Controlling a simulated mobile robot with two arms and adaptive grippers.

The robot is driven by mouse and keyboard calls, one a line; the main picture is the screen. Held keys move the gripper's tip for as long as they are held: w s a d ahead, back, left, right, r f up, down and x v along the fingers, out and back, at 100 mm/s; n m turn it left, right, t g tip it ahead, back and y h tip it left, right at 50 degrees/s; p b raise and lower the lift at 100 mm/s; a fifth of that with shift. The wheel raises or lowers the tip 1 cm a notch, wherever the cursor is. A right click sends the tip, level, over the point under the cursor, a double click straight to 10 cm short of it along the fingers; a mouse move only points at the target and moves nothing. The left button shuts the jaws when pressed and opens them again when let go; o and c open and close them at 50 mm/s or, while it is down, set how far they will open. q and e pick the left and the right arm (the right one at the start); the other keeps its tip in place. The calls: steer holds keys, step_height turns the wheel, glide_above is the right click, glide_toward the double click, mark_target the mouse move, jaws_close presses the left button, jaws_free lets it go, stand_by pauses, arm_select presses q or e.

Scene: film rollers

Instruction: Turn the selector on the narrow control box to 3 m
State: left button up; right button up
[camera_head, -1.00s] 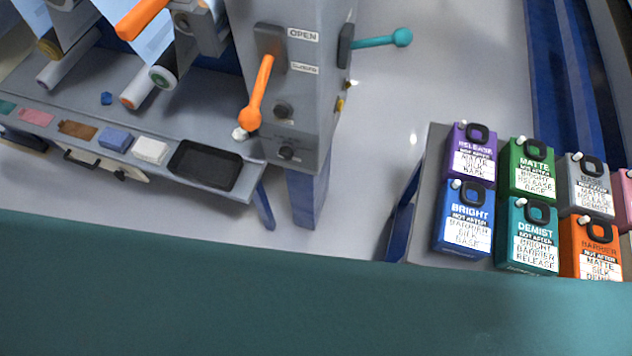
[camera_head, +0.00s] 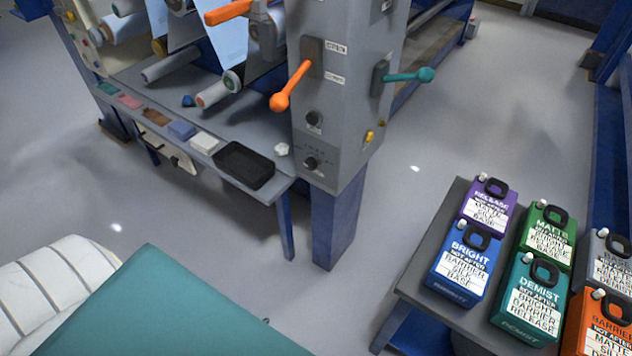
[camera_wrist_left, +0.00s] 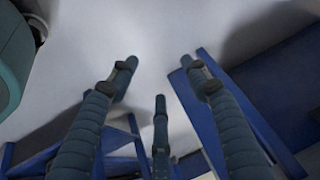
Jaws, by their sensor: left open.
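A tall grey box (camera_head: 345,100) stands at the end of the roller machine in the head view. Its front face carries a dark round knob (camera_head: 311,164) low down, with small marks around it that are too small to read. A second dark knob (camera_head: 314,118) sits above it. I cannot tell the knobs' settings, nor for sure which part is the narrow control box. My left gripper (camera_wrist_left: 159,72) shows only in the left wrist view, fingers spread and empty, above floor and blue beams. It is apart from the box. My right gripper is not in view.
An orange lever (camera_head: 290,88) and a teal lever (camera_head: 408,76) stick out from the box. A black tray (camera_head: 244,165) and small coloured blocks lie on the machine's shelf. Several coloured canisters stand on a grey table (camera_head: 415,270) at the right. Floor is clear between them.

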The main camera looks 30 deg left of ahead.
arm_select(q)
steer(key=w+a+r+n+t+y+b, duration=0.1)
steer(key=w+a+r+t+b, duration=0.1)
steer(key=w+a+r, duration=0.3)
steer(key=w+a+r+t+b, duration=0.2)
steer(key=w+r+b, duration=0.1)
steer(key=w, duration=0.4)
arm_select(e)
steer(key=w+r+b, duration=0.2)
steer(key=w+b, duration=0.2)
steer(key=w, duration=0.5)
arm_select(q)
steer(key=m+t+h+b, duration=0.2)
steer(key=t+h+b, duration=0.2)
steer(key=t+b, duration=0.3)
glide_toward(308, 165)
steer(key=shift+n+t, duration=0.3)
steer(key=shift+t, duration=0.4)
steer(key=w, duration=0.5)
steer(key=w+f+p, duration=0.1)
steer(key=w, duration=0.2)
steer(key=shift+d+f, duration=0.15)
steer(key=shift+d, duration=0.25)
steer(key=shift+w+f, duration=0.1)
steer(key=shift+w, duration=0.65)
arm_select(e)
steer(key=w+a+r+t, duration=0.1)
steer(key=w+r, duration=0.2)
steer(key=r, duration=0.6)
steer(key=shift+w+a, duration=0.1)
